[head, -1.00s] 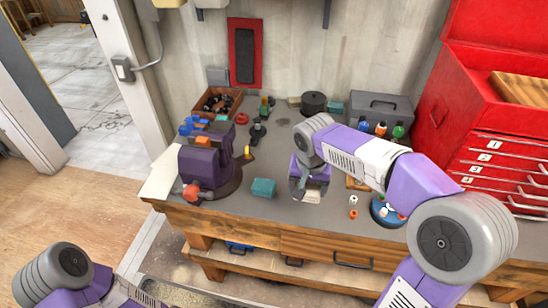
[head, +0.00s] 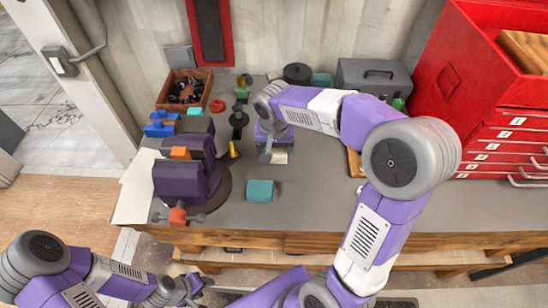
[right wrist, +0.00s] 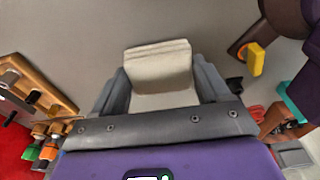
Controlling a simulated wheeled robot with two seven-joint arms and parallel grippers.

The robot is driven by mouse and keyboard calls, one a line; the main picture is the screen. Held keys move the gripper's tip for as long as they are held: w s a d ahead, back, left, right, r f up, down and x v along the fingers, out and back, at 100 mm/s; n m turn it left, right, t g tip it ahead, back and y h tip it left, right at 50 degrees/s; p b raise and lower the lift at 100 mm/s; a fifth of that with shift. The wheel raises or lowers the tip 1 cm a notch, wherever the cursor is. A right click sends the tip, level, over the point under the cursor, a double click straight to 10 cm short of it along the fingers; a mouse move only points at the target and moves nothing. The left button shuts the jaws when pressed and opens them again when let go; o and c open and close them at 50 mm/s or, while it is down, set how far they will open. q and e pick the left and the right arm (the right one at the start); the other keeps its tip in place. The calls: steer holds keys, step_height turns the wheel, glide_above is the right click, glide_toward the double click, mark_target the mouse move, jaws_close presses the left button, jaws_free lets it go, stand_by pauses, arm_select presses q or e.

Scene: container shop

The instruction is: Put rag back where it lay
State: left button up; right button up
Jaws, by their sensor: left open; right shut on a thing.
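The rag (right wrist: 158,66) is a folded beige cloth held between the fingers of my right gripper (right wrist: 160,84) in the right wrist view. In the head view the pale rag (head: 279,157) shows just below my right gripper (head: 272,150), over the middle of the grey workbench (head: 330,212). I cannot tell whether the rag touches the bench top. My left gripper (head: 188,289) is open and empty, low at the left, in front of the bench.
A teal block (head: 260,190) lies just in front of the rag. A purple vise (head: 185,178) stands to the left. A black pot (head: 297,73), a grey toolbox (head: 375,77) and a red tool chest (head: 480,100) stand behind and right. The bench's front centre is clear.

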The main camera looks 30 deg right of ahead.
mark_target(274, 158)
step_height(274, 158, down, 4)
steer(key=shift+f+b, duration=0.1)
steer(key=shift+b, duration=0.3)
steer(key=shift+f, duration=0.15)
steer(key=o, duration=1)
